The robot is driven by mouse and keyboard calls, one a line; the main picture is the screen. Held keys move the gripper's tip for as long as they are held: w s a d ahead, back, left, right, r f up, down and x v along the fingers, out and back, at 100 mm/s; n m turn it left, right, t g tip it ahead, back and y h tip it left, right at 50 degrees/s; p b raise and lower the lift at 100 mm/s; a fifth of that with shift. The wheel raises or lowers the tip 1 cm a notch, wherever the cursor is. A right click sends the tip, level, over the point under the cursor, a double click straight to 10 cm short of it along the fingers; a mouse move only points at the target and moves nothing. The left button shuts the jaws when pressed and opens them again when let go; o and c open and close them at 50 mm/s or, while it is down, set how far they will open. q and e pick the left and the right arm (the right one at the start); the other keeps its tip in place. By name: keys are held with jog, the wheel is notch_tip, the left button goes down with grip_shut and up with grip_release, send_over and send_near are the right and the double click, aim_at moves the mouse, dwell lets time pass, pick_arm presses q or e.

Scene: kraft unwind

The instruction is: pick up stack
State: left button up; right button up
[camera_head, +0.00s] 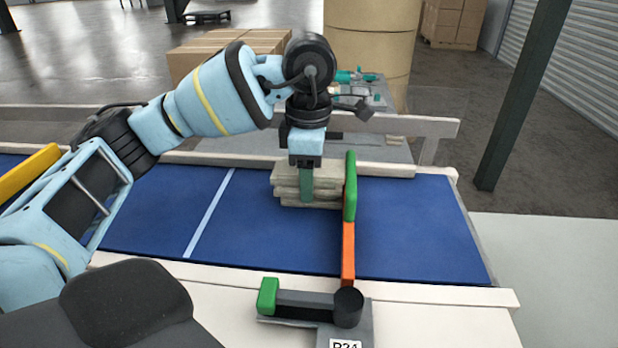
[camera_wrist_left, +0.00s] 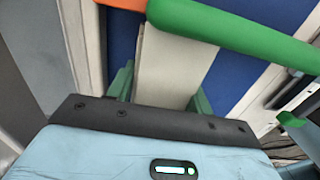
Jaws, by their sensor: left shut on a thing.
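The stack (camera_head: 321,184) is several flat, pale beige-grey pieces lying on the blue conveyor belt. My left gripper (camera_head: 306,190) comes down on it from above, with a green finger against its near side. In the left wrist view the pale top of the stack (camera_wrist_left: 172,65) lies between the two green fingers (camera_wrist_left: 160,90), which are shut on it. The stack appears level and still at belt height; I cannot tell whether it is lifted. My right gripper is not in view.
A green and orange bar (camera_head: 349,220) stands over the belt (camera_head: 410,225) just right of the stack, close to my gripper. It also crosses the left wrist view (camera_wrist_left: 235,35). Its grey bracket (camera_head: 347,306) is at the front. Cartons (camera_head: 215,55) and a large brown roll (camera_head: 370,45) stand behind.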

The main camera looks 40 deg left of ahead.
pick_arm(q)
jog(key=shift+r, duration=0.1)
jog(key=shift+r, duration=0.5)
jog(key=shift+s+r, duration=0.2)
jog(key=shift+r, duration=0.45)
jog(key=shift+s+r, duration=0.2)
jog(key=shift+r, duration=0.4)
jog(key=s, duration=0.5)
jog(key=s+d+r, duration=0.1)
jog(key=s, duration=0.4)
jog(key=s+d, duration=0.1)
jog(key=s, duration=0.4)
jog(key=shift+d+r, duration=0.15)
